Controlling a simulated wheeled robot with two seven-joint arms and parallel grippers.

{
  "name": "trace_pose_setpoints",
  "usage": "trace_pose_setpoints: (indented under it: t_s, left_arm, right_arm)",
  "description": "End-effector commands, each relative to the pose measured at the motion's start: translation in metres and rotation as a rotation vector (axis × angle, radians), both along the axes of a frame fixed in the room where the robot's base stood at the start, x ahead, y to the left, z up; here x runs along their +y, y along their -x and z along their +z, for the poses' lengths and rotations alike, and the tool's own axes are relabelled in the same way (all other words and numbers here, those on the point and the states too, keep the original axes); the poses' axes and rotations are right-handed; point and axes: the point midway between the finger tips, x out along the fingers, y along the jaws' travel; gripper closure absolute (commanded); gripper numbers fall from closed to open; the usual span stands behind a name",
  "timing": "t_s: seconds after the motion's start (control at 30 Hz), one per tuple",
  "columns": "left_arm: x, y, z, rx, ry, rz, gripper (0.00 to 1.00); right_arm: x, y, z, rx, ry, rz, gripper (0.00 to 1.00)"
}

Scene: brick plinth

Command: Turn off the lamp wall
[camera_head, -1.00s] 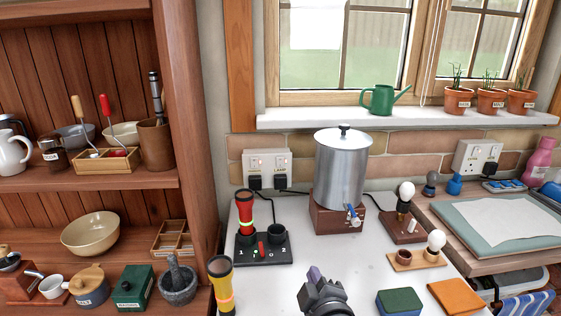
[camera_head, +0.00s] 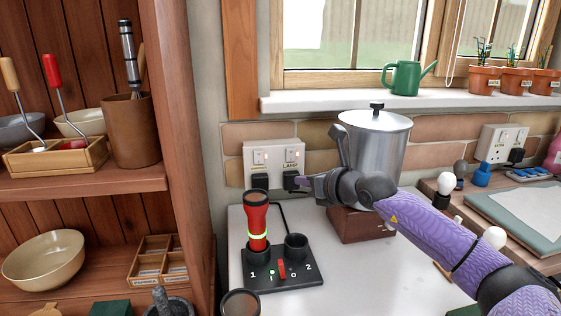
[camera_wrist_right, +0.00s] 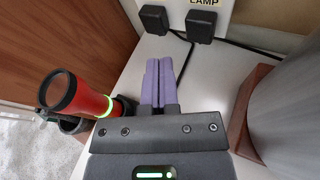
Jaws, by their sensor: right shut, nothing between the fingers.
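The white double wall socket (camera_head: 275,163) is on the tiles behind the counter, with two rocker switches. The right switch (camera_head: 291,155) is above the LAMP label, with a black plug (camera_head: 292,180) below. In the right wrist view the LAMP label (camera_wrist_right: 204,2) is cut by the top edge, so the switch is out of frame; its plug (camera_wrist_right: 201,26) shows. My right gripper (camera_head: 302,181) is shut and empty, in front of the lamp plug and lower than the switch. Its purple fingers (camera_wrist_right: 158,65) point toward the socket. My left gripper is out of view.
A red torch (camera_head: 256,220) stands in a black two-cup charger (camera_head: 290,282) left of the gripper. A metal urn (camera_head: 385,140) on a wooden base (camera_head: 350,226) stands close on the right. A green watering can (camera_head: 405,77) is on the sill. Black cords lie behind.

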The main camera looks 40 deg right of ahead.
Motion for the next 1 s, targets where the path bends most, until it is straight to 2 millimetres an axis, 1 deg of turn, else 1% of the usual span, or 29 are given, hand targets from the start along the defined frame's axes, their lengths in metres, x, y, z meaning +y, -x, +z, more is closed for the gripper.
trace_pose_setpoints:
  t_s: [0.27, 0.37, 0.53, 0.63, 0.77, 0.8, 1.0]
  left_arm:
    - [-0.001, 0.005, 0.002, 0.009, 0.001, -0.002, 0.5]
    - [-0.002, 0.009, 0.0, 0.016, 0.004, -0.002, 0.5]
    - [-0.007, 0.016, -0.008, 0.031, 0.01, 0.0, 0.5]
    - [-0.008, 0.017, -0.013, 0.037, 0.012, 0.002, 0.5]
    - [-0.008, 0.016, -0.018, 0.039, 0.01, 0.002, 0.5]
    - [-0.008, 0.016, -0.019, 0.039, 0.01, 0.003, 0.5]
    - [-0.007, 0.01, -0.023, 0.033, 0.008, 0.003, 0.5]
  right_arm:
    - [0.0, 0.0, 0.003, -0.003, -0.001, 0.0, 1.0]
    - [-0.004, -0.005, 0.003, -0.007, -0.003, -0.005, 1.0]
    - [-0.014, -0.026, 0.006, -0.01, -0.007, -0.002, 1.0]
    - [-0.023, -0.039, 0.006, -0.007, -0.008, -0.008, 1.0]
    - [-0.029, -0.056, 0.009, -0.006, -0.007, 0.002, 1.0]
    - [-0.033, -0.06, 0.009, -0.004, -0.009, -0.002, 1.0]
    - [-0.04, -0.074, 0.012, -0.004, -0.004, 0.0, 1.0]
